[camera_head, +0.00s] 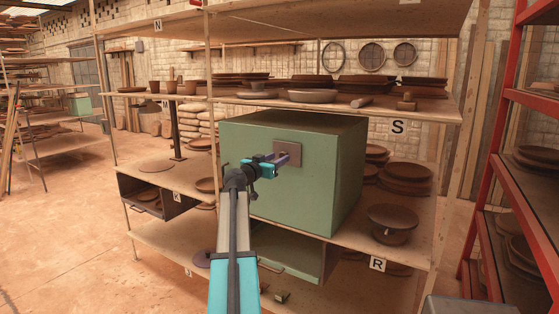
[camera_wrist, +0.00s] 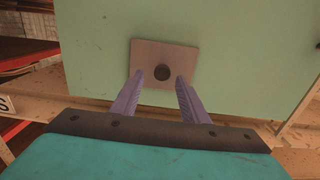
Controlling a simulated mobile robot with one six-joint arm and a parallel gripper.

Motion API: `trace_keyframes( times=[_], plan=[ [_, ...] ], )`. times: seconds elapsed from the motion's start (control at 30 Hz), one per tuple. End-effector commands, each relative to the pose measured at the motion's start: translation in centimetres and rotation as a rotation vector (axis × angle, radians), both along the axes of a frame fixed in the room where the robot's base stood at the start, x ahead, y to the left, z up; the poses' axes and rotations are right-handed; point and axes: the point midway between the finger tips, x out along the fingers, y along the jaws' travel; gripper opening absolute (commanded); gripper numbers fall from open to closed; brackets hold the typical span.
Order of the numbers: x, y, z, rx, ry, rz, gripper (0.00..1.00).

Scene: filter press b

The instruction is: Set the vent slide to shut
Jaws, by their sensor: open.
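A green box (camera_head: 273,200) stands on the middle shelf, its front facing me. A square brownish plate (camera_head: 287,147), which looks like the vent slide, is on its front. In the wrist view the plate (camera_wrist: 181,52) is slightly tilted. My gripper (camera_head: 284,159) is in front of the plate. I see no clear contact. No open or shut marking is legible.
Brown dishes (camera_head: 407,180) sit right of the box, and a shelf of pottery (camera_head: 313,96) runs above it. A red rack (camera_head: 504,170) stands at the right. Below the box is another green container (camera_head: 291,262). The floor at left is mostly open.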

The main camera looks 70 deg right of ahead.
Motion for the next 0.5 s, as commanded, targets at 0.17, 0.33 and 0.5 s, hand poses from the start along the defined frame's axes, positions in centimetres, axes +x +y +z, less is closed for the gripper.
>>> trace_keyframes(
  times=[0.17,0.33,0.5],
  plan=[
    [0.6,2.6,-0.2,-0.001,0.0,0.001,0.41],
    [1.3,4.8,-0.2,-0.001,-0.001,0.002,0.41],
    [2.0,7.1,-0.2,-0.001,0.0,0.002,0.41]
  ],
)
